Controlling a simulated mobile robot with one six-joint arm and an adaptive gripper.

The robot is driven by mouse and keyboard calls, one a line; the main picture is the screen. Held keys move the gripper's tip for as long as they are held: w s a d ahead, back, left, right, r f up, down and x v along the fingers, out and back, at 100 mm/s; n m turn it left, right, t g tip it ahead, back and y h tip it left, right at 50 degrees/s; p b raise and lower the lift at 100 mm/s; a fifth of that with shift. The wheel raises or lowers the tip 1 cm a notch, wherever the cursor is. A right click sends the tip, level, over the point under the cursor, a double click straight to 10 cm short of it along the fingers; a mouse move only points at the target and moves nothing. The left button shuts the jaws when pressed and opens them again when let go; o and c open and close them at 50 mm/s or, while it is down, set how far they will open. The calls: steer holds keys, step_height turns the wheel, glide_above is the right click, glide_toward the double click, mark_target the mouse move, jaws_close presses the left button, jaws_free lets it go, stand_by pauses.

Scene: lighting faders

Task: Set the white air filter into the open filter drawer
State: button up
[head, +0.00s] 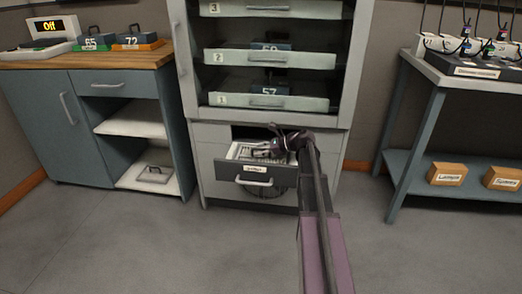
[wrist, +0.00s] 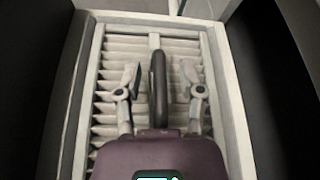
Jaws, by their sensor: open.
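The white air filter (head: 239,152) lies in the open filter drawer (head: 285,173), low in the grey cabinet. In the wrist view the filter (wrist: 85,120) shows a pale frame, pleats and a dark upright handle (wrist: 158,88). The drawer's dark walls run along both sides of it. My gripper (wrist: 160,75) is open, with one finger on each side of the handle and a gap on both sides. In the head view my gripper (head: 268,147) is over the drawer and hides part of the filter. Whether the filter lies fully flat I cannot tell.
Numbered shelf drawers (head: 270,58) with dark blocks are above the filter drawer. A blue-grey bench (head: 85,125) stands at left and a shelved table (head: 400,130) with boxes at right. The floor (head: 150,240) in front is clear except for my arm.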

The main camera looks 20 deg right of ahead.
steer(key=p+v, duration=0.4)
steer(key=v, duration=0.6)
steer(key=shift+s+d+r, duration=0.1)
steer(key=shift+d+r, duration=0.1)
steer(key=shift+r, duration=0.1)
steer(key=shift+s+d+r, duration=0.15)
steer(key=shift+s+d, duration=0.3)
steer(key=shift+d, duration=0.1)
steer(key=shift+w, duration=0.1)
stand_by(0.6)
